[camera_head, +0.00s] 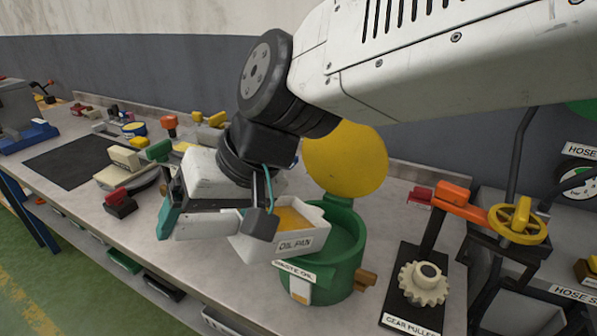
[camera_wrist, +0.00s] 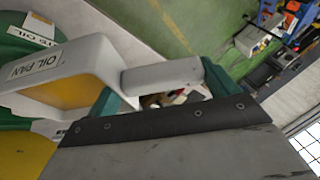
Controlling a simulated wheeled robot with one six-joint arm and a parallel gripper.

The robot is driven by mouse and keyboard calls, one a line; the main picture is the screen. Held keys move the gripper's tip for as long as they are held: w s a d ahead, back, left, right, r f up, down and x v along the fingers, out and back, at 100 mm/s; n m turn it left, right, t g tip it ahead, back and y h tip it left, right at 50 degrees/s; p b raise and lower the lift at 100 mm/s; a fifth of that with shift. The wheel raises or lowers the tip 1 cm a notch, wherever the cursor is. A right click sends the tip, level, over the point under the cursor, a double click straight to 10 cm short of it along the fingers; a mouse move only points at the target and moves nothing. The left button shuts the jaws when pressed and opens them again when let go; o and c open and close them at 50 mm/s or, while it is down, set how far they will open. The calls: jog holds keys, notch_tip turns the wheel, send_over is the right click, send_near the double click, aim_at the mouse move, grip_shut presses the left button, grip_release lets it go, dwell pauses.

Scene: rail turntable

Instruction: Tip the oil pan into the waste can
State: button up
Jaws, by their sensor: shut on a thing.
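The white oil pan (camera_head: 292,243), labelled OIL PAN, holds amber oil. My gripper (camera_head: 215,222) is shut on its handle, at the pan's left. The pan is held over the near left rim of the green waste can (camera_head: 349,262); I cannot tell if they touch. The can is labelled WASTE OIL, and its round yellow lid (camera_head: 346,160) stands open behind. The pan looks slightly tilted in the head view. In the wrist view the pan (camera_wrist: 88,48) and its handle show beside my gripper (camera_wrist: 160,84), with the green can (camera_wrist: 18,45) at the left edge.
The gear puller stand (camera_head: 421,285) is right of the can, with an orange arm and a yellow handwheel (camera_head: 518,219). A red-and-black block (camera_head: 120,203) and several tools lie on the bench (camera_head: 190,268) to the left. The bench's front edge is close.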

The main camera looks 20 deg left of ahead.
jog(key=shift+w+d+r+g+y, duration=0.2)
jog(key=shift+w+r+g+y, duration=0.15)
jog(key=shift+r, duration=0.45)
jog(key=w+d+r+m+g+y, duration=0.2)
jog(key=w+d+r+g+y, duration=0.3)
jog(key=w+r, duration=0.4)
jog(key=shift+w+d+r+g, duration=0.4)
jog(key=shift+w+d+g, duration=0.05)
jog(key=shift+d+g, duration=0.1)
dwell(1.3)
dwell(0.7)
